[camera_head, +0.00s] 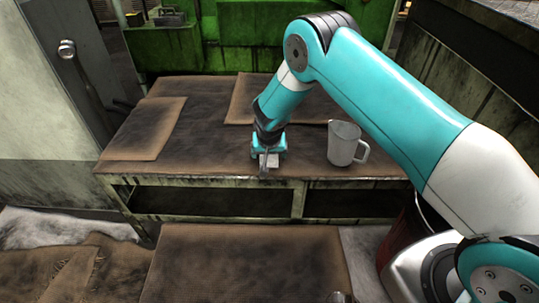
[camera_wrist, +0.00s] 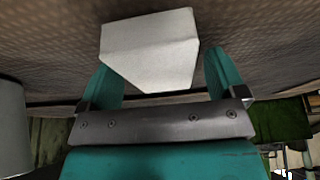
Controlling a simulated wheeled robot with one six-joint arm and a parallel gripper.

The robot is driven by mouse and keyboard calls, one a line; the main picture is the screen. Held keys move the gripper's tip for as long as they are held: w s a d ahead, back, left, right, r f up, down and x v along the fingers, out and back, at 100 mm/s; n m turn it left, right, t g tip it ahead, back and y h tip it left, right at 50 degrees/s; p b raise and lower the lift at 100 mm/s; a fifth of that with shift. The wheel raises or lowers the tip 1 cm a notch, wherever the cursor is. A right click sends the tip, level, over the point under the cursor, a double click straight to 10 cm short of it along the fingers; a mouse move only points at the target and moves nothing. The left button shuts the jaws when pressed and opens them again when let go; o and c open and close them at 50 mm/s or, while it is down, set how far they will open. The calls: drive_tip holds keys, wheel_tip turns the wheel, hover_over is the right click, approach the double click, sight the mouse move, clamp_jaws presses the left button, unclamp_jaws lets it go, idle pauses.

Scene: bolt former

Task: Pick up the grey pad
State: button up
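The grey pad (camera_wrist: 150,50) is a pale, smooth block in the wrist view, lying against the brown surface. My gripper (camera_wrist: 160,62) has its two teal fingers spread near the ends of its bar, one on each side of the pad. A narrow gap shows beside the right finger; contact on the left is unclear. In the head view my gripper (camera_head: 266,158) points down near the front edge of the workbench (camera_head: 215,172). The pad (camera_head: 270,161) shows there as a small light patch at the fingers.
Brown mats lie at the left (camera_head: 145,130) and back (camera_head: 240,103) of the bench. A green machine (camera_head: 262,35) stands behind. The bench left of my gripper is clear.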

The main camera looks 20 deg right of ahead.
drive_tip(key=c, duration=0.8)
wheel_tip(320, 180, up, 20)
drive_tip(key=p, duration=0.3)
drive_tip(key=shift+r, duration=0.2)
